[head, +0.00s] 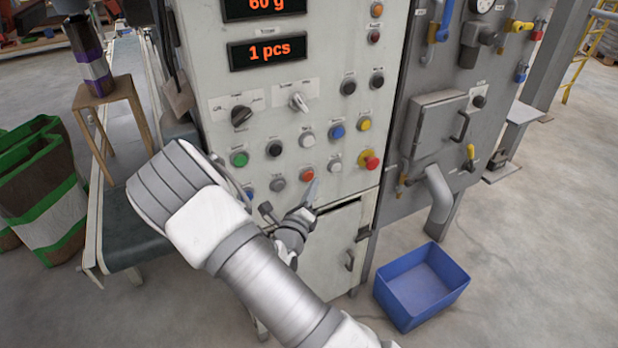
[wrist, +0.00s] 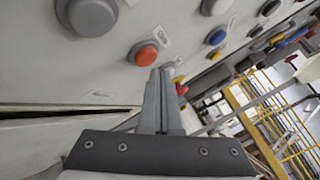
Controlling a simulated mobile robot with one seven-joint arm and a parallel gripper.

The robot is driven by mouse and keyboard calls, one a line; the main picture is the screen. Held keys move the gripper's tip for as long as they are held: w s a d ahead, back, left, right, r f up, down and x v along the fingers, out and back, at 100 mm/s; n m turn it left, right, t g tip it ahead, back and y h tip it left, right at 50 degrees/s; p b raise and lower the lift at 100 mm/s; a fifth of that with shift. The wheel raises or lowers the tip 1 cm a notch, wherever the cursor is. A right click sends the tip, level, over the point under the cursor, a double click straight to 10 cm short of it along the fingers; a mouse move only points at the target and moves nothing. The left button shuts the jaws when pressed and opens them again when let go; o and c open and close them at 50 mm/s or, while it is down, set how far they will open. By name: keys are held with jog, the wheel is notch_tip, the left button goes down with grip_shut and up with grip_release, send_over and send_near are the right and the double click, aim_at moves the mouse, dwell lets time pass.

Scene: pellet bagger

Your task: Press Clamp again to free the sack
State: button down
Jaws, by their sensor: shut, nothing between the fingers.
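The white control panel (head: 290,150) fills the middle of the head view with rows of round push buttons. Their labels are too small to read, so I cannot tell which is Clamp. My gripper (head: 314,186) is shut and empty at the lower button row. A dark sack with purple and white bands (head: 95,68) is upright above a wooden stool (head: 118,92).
A red emergency knob on yellow (head: 370,162) is right of the lower buttons. Displays (head: 268,50) read 60 g and 1 pcs. A blue bin (head: 420,285) stands on the floor at right. Green-striped sacks (head: 45,195) stand at left. Grey machinery with valves (head: 440,110) is at right.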

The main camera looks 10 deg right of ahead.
jog(key=s+d+p, duration=0.1)
jog(key=s, duration=0.4)
jog(key=shift+s+d, duration=0.35)
jog(key=shift+s, duration=0.05)
dwell(0.7)
jog(key=s+d+r+m+g+h+p, duration=0.2)
jog(key=s+d+r+m+g, duration=0.5)
jog(key=m, duration=0.5)
jog(key=s+d+r+m+g+h+p, duration=0.25)
jog(key=s+d+r+m+g, duration=0.25)
jog(key=s+r+m+g, duration=0.45)
jog(key=s+a+r+m+t+y+p, duration=0.5)
jog(key=s+a+r+m+y, duration=0.4)
jog(key=a+r+m+y, duration=0.4)
jog(key=r+m+t+y, duration=0.1)
jog(key=m, duration=0.4)
jog(key=shift+s+a+r, duration=0.25)
jog(key=shift+s+a, duration=0.1)
jog(key=shift+s, duration=0.05)
